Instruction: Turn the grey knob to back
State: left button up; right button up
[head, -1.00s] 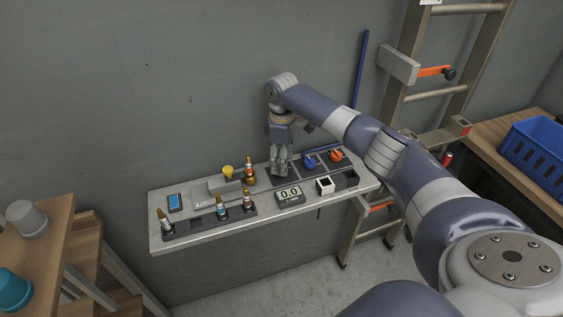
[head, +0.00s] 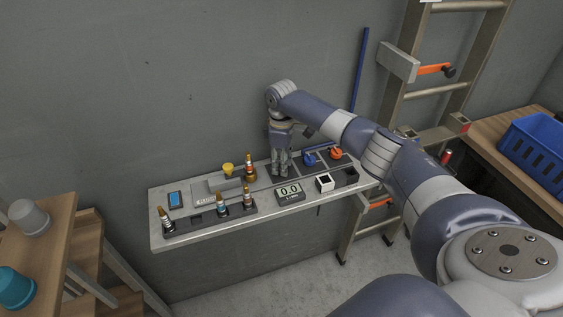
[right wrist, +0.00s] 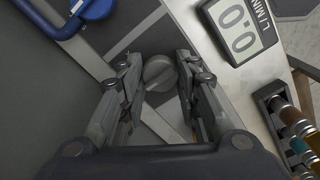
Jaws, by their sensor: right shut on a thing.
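The grey knob (right wrist: 159,71) is a round grey knob on a flat panel, seen in the right wrist view between the two fingers. A raised bar crosses its top. My right gripper (right wrist: 159,75) points down at it with a finger on each side and is shut on it. In the head view my right gripper (head: 281,170) stands over the panel on the shelf and hides the knob. My left gripper is not in view.
On the shelf (head: 270,212), a blue knob (head: 310,159) and an orange knob (head: 337,154) sit right of the gripper. A display (head: 289,192) reading 0.0 stands in front. Several bottle-like fittings (head: 248,166) stand left. A ladder (head: 392,105) leans at the right.

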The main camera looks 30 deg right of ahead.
jog(key=shift+r+m+p, duration=0.2)
jog(key=shift+m+p, duration=0.6)
jog(key=shift+p, duration=0.25)
jog(key=m+p, duration=0.5)
jog(key=m, duration=0.2)
jog(key=shift+p, duration=0.35)
jog(key=shift+w+f+m+p, duration=0.1)
jog(key=shift+m+p, duration=0.7)
jog(key=shift+m, duration=0.7)
jog(key=o, duration=1)
jog(key=shift+c, duration=0.2)
jog(key=shift+o, duration=0.6)
notch_tip(320, 180, up, 12)
